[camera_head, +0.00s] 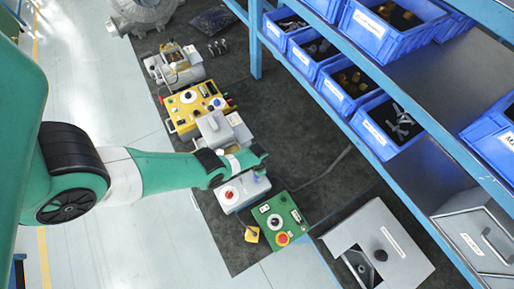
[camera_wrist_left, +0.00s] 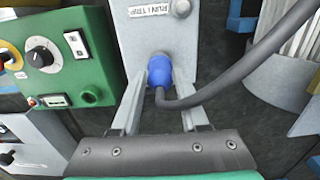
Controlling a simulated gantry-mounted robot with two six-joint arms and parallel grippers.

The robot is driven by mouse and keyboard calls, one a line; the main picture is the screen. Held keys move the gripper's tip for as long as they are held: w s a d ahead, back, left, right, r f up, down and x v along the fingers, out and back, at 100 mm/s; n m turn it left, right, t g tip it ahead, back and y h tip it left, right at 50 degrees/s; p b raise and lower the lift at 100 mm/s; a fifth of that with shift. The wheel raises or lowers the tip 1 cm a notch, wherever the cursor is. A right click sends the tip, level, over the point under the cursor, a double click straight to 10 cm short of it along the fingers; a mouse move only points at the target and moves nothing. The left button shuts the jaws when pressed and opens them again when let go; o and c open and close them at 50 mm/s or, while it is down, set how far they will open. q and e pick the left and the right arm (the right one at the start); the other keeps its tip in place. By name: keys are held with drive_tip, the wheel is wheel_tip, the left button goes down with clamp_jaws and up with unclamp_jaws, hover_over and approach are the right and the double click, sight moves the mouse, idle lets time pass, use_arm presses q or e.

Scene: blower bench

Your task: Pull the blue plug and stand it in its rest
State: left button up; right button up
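The blue plug (camera_wrist_left: 160,71) sits at the lower edge of a grey plate marked RUN TRIP (camera_wrist_left: 151,32) in the left wrist view. A thick grey cable (camera_wrist_left: 230,82) curves from it to the upper right. I cannot make out the plug's rest for certain. My right gripper is not in view.
A green control box (camera_head: 280,220) with a red button stands close by. A white box with a red knob (camera_head: 229,193) is beneath my wrist. A blue shelf with bins (camera_head: 381,128) borders the right.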

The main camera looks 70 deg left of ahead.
use_arm(q)
clamp_jaws()
drive_tip(key=shift+r+p, duration=0.65)
drive_tip(key=shift+p, duration=0.05)
idle(0.4)
drive_tip(key=shift+r+p, duration=1.75)
drive_tip(key=shift+w, duration=0.1)
